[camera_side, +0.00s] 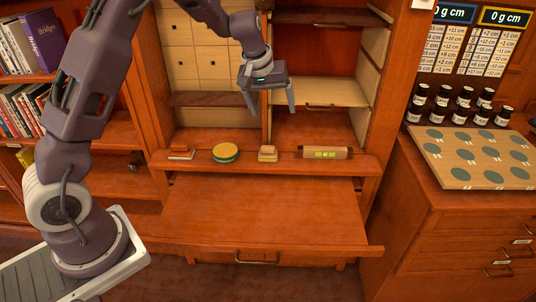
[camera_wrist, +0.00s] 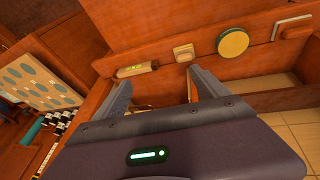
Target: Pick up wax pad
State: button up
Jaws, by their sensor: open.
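A round yellow pad with a dark green rim, which looks like the wax pad (camera_side: 225,152), lies flat on the wooden ledge of the cabinet. In the wrist view the wax pad (camera_wrist: 233,43) is in the upper right, beyond and to the right of my fingers. My gripper (camera_side: 272,109) hangs above the ledge, up and to the right of the pad, with its fingers apart and pointing down. It is empty and touches nothing that I can see. The wrist view shows my gripper (camera_wrist: 158,82) with a clear gap between its fingers.
On the same ledge are a reddish block with a pale edge (camera_side: 181,153) left of the pad, a small beige block (camera_side: 268,154) right of it, and a pale bar with a green display (camera_side: 325,153). The pull-out desk (camera_side: 260,210) below is clear. Bottles (camera_side: 461,114) stand far right.

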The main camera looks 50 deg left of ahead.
jog(key=n+y, duration=0.1)
jog(key=y, duration=0.1)
send_near(268, 146)
jog(key=shift+g+y, duration=0.3)
jog(key=shift+g, duration=0.2)
jog(key=x, duration=1)
jog(key=shift+w+d+f, duration=0.2)
jog(key=shift+w+f, duration=0.1)
jog(key=shift+w, duration=0.15)
jog(key=c, duration=1.5)
notch_tip(268, 146, up, 10)
jog(key=shift+r, duration=0.1)
jog(key=o, duration=0.6)
jog(key=c, duration=0.4)
